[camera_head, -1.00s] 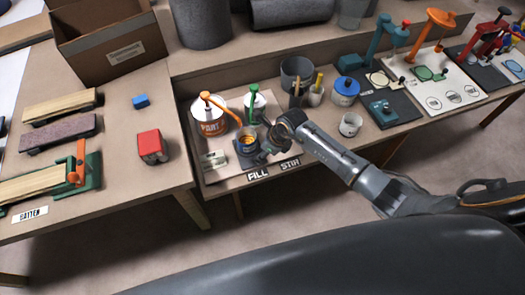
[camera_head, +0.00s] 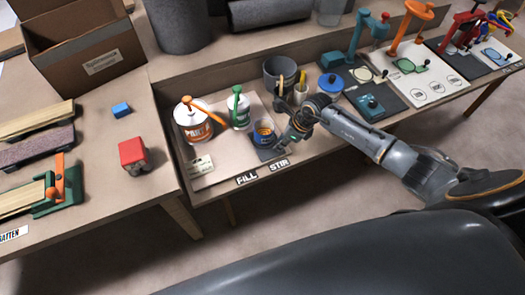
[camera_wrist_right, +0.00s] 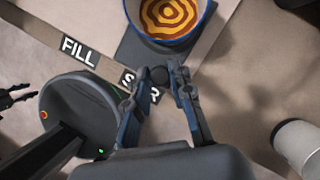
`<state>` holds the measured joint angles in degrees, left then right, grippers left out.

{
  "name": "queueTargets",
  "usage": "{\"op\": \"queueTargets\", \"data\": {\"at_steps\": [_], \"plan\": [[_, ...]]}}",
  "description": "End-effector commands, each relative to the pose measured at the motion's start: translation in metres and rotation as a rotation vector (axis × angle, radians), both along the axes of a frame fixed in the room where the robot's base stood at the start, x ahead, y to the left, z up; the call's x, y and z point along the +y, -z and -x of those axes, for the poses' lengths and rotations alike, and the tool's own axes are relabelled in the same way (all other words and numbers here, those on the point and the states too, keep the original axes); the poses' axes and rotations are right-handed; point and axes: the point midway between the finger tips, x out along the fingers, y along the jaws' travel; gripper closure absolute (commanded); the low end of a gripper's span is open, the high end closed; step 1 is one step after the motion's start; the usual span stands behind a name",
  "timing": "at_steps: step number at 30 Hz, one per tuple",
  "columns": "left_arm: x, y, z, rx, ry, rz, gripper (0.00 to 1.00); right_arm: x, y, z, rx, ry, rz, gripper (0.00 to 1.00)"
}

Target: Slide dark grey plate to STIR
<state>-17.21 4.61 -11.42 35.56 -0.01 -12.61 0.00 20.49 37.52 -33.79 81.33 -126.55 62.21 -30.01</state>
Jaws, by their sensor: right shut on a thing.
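The dark grey plate (camera_head: 262,154) lies on the bench board near the STIR label (camera_head: 279,165), right of the FILL label (camera_head: 246,178). A blue-rimmed pot (camera_head: 264,131) with orange-brown rings inside stands on it. The plate also shows in the right wrist view (camera_wrist_right: 133,45), below the pot (camera_wrist_right: 168,40). My right gripper (camera_head: 287,142) is shut on the plate's dark round knob (camera_wrist_right: 158,75), at the plate's near edge. Its fingers partly cover the STIR label in the wrist view. A dark clawed shape at that view's left edge appears to be my left gripper (camera_wrist_right: 17,96).
The paint can (camera_head: 193,122) with an orange arm and a white can (camera_head: 239,108) with a green handle stand behind left. A grey bin (camera_head: 280,71) and brush holder stand behind. A white cylinder (camera_wrist_right: 300,144) stands right of the gripper.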

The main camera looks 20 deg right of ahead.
Motion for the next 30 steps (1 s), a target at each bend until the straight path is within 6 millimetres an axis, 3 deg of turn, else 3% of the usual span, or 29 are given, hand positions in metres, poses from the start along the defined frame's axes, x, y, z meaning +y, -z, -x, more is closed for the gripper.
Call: {"op": "queueTargets", "data": {"at_steps": [4,13,14,16,26,30], "plan": [[0.000,0.006,0.000,0.000,0.000,0.000,0.60,-0.014,0.002,0.001,0.002,0.000,0.001,1.00],[0.000,0.005,0.000,0.000,0.000,0.000,0.60,-0.017,0.000,0.000,0.001,0.001,0.004,1.00],[0.000,0.005,0.000,0.000,0.000,0.000,0.60,-0.017,0.000,0.000,0.002,0.001,0.005,0.72],[0.000,0.005,0.000,0.000,0.000,0.000,0.60,-0.017,0.000,0.000,0.001,0.001,0.004,0.58],[0.001,0.005,0.001,0.002,0.001,-0.001,0.60,-0.015,-0.001,0.000,0.001,0.000,-0.001,0.56],[0.000,0.005,0.001,0.001,0.001,0.000,0.60,-0.019,-0.014,0.003,-0.001,0.000,0.000,0.56]]}}
